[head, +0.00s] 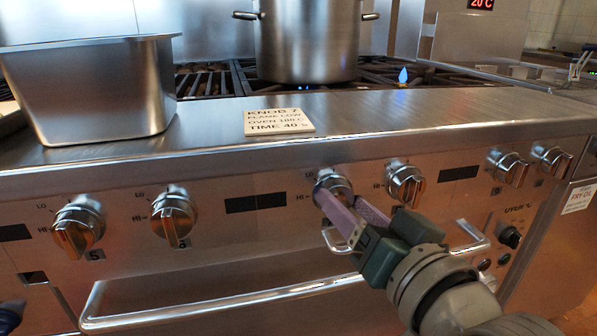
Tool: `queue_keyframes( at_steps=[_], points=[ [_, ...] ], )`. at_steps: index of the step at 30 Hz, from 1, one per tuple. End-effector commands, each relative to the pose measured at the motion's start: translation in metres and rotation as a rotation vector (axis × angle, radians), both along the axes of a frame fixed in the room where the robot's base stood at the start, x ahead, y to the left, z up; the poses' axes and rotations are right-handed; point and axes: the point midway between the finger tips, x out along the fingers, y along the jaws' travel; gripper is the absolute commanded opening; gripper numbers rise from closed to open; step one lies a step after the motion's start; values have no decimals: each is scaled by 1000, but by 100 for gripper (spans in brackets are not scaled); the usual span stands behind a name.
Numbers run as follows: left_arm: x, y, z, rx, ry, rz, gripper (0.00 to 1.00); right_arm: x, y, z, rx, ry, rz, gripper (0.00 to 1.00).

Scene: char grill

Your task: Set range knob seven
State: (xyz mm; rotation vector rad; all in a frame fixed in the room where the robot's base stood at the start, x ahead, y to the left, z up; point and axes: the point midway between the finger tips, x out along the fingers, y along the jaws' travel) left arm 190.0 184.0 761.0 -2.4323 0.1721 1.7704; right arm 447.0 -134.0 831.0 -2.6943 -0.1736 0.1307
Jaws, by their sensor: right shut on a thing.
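A row of silver range knobs runs along the front panel. My right gripper (338,196) reaches in from the lower right and is shut on the third knob from the left (332,180). Its pale purple fingers cover the knob's lower part and any number label under it. LO and HI marks show to the knob's left; its pointer is hidden. A card (278,121) on the ledge reads KNOB 7, FLAME LOW, with oven and time lines below.
Other knobs sit to the left (172,216) and right (405,184) of the held one. An oven handle (215,302) runs below the panel. A steel pan (92,88) stands on the ledge and a pot (307,40) on the grates. A blue flame (403,75) shows right of the pot.

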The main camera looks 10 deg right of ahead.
Motion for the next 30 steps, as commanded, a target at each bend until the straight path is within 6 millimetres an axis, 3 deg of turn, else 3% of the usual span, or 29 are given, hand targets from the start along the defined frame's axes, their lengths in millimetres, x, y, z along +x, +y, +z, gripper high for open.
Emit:
queue_keyframes(
  at_steps=[3,12,29,30],
  points=[
    [0,1,12,2,0,-1,45,0,1,3,-79,0,0,4],
    [0,1,22,2,0,-1,45,0,1,1,-213,-6,0,4],
    [0,-2,24,-8,0,5,45,0,1,0,-250,-7,0,4],
    [0,-2,24,-8,0,6,45,0,1,0,-249,-7,0,61]
  ],
)
